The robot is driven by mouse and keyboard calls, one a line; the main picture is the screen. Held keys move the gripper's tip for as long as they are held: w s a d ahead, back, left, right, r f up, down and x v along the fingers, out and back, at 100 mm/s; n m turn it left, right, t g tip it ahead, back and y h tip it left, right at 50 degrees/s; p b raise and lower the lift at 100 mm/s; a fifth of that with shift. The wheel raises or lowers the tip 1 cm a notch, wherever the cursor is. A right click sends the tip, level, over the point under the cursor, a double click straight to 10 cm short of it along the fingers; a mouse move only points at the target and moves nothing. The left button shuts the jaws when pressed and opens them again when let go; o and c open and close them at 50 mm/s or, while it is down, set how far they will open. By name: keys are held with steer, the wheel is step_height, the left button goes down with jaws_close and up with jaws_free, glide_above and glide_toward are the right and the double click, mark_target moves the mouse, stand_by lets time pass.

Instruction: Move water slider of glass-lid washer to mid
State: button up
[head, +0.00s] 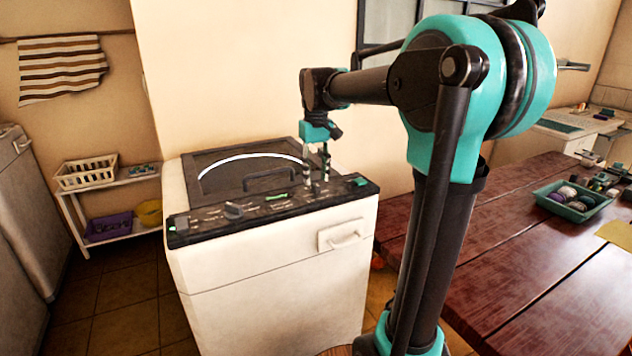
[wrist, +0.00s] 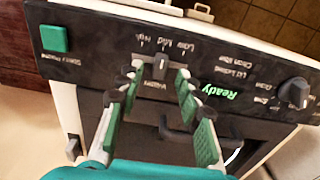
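The glass-lid washer (head: 270,270) stands against the wall with its lid shut and a dark control panel (head: 225,217) along its front top edge. In the wrist view the water slider (wrist: 158,66) is a small grey knob on a short slot, under small upside-down level labels. It appears near the middle of the slot; its exact mark is hard to tell. My gripper (wrist: 158,80) is open, pointing at the panel, with one finger on each side of the knob. Contact cannot be made out. In the head view my gripper (head: 317,184) is over the panel's right part, hiding the slider.
A green button (wrist: 54,38) sits at one end of the panel and a round dial (wrist: 295,92) at the other. A lit green "Ready" display (wrist: 217,91) is beside the slider. A wooden table (head: 530,270) with a green tray (head: 545,200) stands to the right.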

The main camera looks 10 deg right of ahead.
mark_target(316, 184)
step_height(316, 184, up, 9)
stand_by(0.3)
steer(key=shift+s, duration=0.1)
